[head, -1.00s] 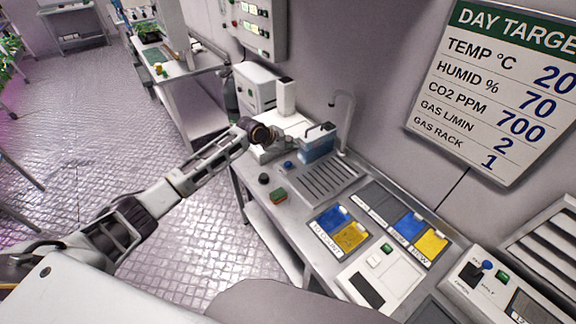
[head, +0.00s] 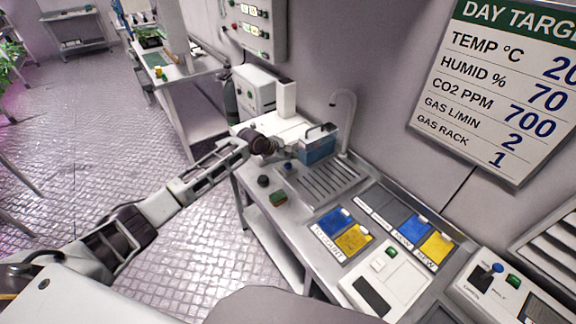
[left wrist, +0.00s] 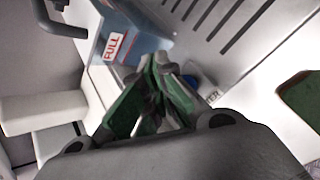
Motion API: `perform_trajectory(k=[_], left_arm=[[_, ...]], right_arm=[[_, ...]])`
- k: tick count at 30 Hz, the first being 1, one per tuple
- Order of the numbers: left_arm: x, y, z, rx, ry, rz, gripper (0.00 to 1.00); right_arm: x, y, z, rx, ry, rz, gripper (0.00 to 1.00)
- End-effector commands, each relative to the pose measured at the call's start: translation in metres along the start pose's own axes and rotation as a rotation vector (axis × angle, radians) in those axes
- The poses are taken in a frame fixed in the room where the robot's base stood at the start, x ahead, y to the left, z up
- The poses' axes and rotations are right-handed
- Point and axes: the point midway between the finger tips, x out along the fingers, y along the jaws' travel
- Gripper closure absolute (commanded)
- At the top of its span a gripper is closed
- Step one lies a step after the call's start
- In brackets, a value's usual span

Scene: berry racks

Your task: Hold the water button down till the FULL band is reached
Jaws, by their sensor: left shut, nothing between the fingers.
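The blue water button (head: 288,165) sits on the steel bench beside the drain grille. In the left wrist view a blue part of it (left wrist: 208,86) shows just behind my finger, with a label ending in "ER"; the rest is hidden. My left gripper (head: 282,152) is shut and empty, with its green-padded fingertips (left wrist: 158,66) close to the button. I cannot tell whether they touch it. The blue water jug (head: 318,147) stands on the grille under the tap (head: 345,110). Its red FULL label (left wrist: 113,47) shows in the wrist view; the water level is unclear. My right gripper is out of view.
A dark round knob (head: 263,181) and a green-and-orange block (head: 278,197) lie at the bench's front edge. White equipment (head: 275,126) stands behind my gripper.

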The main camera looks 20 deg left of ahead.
Motion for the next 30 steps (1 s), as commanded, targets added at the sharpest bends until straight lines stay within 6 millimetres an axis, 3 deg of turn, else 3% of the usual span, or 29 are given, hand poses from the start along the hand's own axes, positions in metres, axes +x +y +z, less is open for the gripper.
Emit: perform_trajectory(k=[16,30], left_arm=[[0.003,-0.002,-0.002,0.0,0.0,0.0,1.0],[0.003,-0.002,-0.002,0.0,0.0,0.0,1.0]], right_arm=[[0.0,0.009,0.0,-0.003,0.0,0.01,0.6],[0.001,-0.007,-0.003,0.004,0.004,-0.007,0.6]])
